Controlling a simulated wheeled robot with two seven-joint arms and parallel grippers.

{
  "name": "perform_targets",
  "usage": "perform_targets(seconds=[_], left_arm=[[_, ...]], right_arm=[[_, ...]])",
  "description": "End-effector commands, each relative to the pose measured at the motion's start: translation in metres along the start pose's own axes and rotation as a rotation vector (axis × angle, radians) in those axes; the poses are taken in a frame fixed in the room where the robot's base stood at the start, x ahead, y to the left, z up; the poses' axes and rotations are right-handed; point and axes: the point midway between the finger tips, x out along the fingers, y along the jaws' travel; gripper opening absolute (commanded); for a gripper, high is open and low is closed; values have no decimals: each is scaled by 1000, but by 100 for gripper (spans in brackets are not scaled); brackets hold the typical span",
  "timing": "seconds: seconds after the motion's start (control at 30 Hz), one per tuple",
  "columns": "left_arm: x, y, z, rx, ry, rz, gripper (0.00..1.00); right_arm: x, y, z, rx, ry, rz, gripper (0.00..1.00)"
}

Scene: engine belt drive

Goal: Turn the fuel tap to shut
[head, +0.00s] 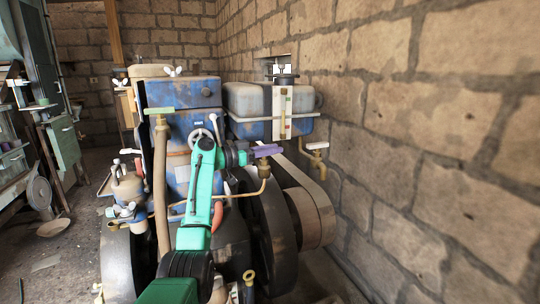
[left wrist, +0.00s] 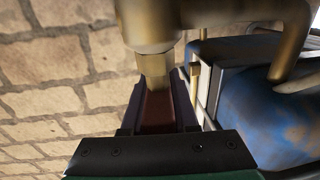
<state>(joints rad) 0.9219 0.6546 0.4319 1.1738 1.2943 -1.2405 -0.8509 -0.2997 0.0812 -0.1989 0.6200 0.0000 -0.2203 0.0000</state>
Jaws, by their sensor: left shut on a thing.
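The fuel tap (head: 264,169) is a brass fitting on a thin brass pipe below the fuel tank, right of the engine block. In the left wrist view my left gripper (left wrist: 160,105) is shut around the tap's handle. A reddish-brown strip shows between the fingers, with the brass tap stem (left wrist: 152,66) just beyond. The fingers hide most of the handle, so its exact angle is hard to tell. My right gripper is not in view.
The grey-and-blue fuel tank (head: 247,101) sits above the tap. A flywheel and belt pulley (head: 312,216) stand close below right.

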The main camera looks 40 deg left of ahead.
Motion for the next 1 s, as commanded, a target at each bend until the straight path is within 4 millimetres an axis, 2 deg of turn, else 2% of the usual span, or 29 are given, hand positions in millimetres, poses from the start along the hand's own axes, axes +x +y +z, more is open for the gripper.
perform_targets(seconds=[0.3, 0.77, 0.8, 0.83, 0.87, 1.0], left_arm=[[1, 4, 2, -3, -3, 108, 0], [2, 6, 2, -2, -4, 121, 0], [2, 6, 2, -2, -4, 121, 39], [2, 6, 2, -2, -4, 121, 50], [2, 5, 2, -2, -3, 121, 57], [1, 5, 1, -1, -2, 119, 57]], right_arm=[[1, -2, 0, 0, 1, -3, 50], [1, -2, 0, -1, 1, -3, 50], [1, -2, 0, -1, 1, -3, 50], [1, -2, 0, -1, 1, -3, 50], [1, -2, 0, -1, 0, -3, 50], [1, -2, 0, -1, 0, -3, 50]])
